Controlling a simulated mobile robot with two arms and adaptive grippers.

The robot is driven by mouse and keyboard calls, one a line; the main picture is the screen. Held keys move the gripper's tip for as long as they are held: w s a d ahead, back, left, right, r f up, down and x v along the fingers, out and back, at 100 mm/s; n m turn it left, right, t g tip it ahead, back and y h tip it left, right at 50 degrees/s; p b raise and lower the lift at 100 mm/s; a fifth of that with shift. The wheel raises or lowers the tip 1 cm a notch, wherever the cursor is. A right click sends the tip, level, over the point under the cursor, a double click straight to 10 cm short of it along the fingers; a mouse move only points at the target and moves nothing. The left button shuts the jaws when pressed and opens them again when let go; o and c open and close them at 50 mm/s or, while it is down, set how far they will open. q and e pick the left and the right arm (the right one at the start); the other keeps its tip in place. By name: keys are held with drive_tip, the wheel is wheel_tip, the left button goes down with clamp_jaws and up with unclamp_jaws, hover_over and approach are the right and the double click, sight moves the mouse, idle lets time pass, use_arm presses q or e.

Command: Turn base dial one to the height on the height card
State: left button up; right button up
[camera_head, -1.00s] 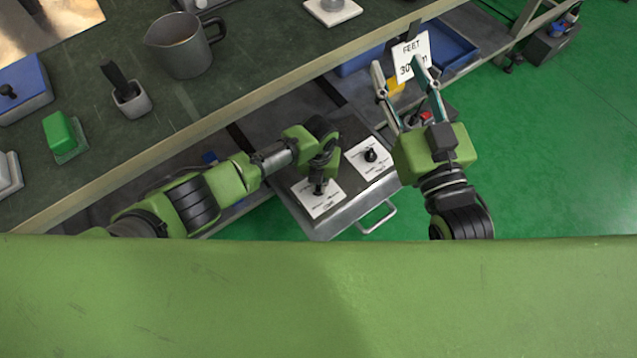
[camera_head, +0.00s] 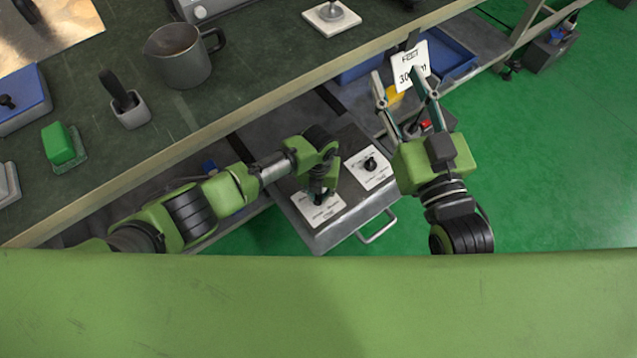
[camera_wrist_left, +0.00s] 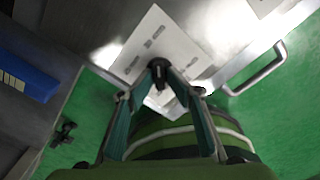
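Two dark dials stand on white labelled plates on a grey metal base unit (camera_head: 345,215). My left gripper (camera_wrist_left: 160,68) points down at the left dial (camera_wrist_left: 159,76); its fingertips are close together on either side of the knob and appear shut on it. In the head view my wrist partly hides this dial, above its white plate (camera_head: 318,212). The right dial (camera_head: 370,164) stands free. The white height card (camera_head: 406,78) reads "Feet" and "30", with the rest partly covered by a finger.
A dark workbench (camera_head: 215,100) carries a grey mug (camera_head: 180,58), a green block (camera_head: 63,145) and a blue box (camera_head: 22,98). A blue tray (camera_head: 450,52) lies beyond the card. The base unit has a metal handle (camera_head: 378,228).

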sight(318, 196)
use_arm(q)
wheel_tip(318, 196, up, 12)
drive_tip(key=shift+f, duration=0.2)
drive_tip(key=shift+w, duration=0.1)
idle(0.5)
